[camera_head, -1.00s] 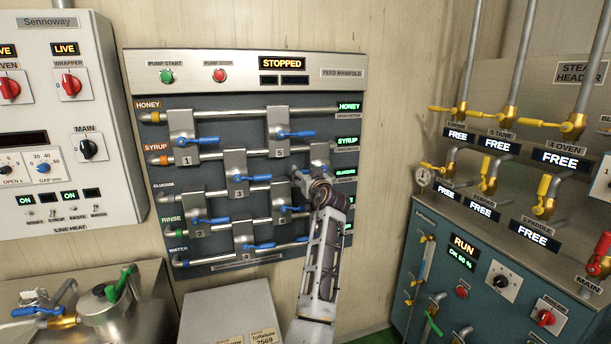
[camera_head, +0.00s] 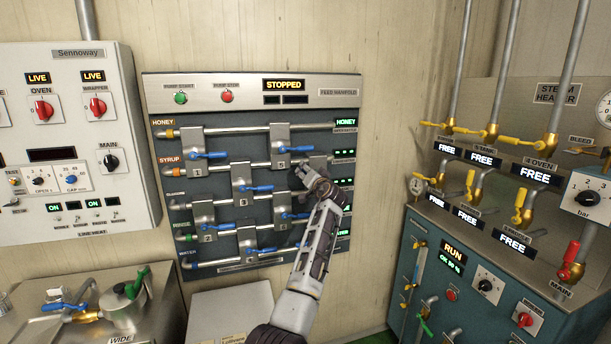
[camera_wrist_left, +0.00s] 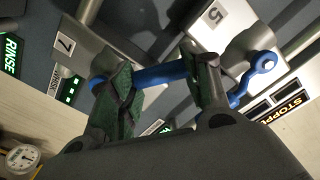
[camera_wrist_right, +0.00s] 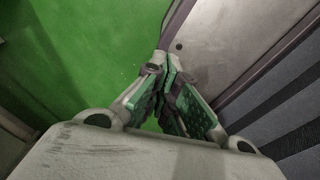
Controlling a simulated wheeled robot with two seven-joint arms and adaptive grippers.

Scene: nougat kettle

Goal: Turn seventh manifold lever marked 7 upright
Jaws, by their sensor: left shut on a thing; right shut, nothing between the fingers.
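The feed manifold (camera_head: 250,95) stands ahead, with several blue levers on blocks. Seventh block (camera_wrist_left: 75,52), marked 7, shows in the left wrist view. My left gripper (camera_head: 308,178) is at its lever on the right of the panel and hides most of that lever in the head view. In the left wrist view the gripper (camera_wrist_left: 165,85) is shut on the blue lever (camera_wrist_left: 158,75). That lever runs across the view, at a steep angle to lever 5 (camera_wrist_left: 262,62); its exact tilt is hard to tell. My right gripper (camera_wrist_right: 172,98) is shut and empty.
Other blue levers, such as lever 5 (camera_head: 290,163), sit close around the left gripper. A steam header (camera_head: 470,250) with yellow valves stands on the right. A white control box (camera_head: 75,130) and a steel tank (camera_head: 100,310) are on the left.

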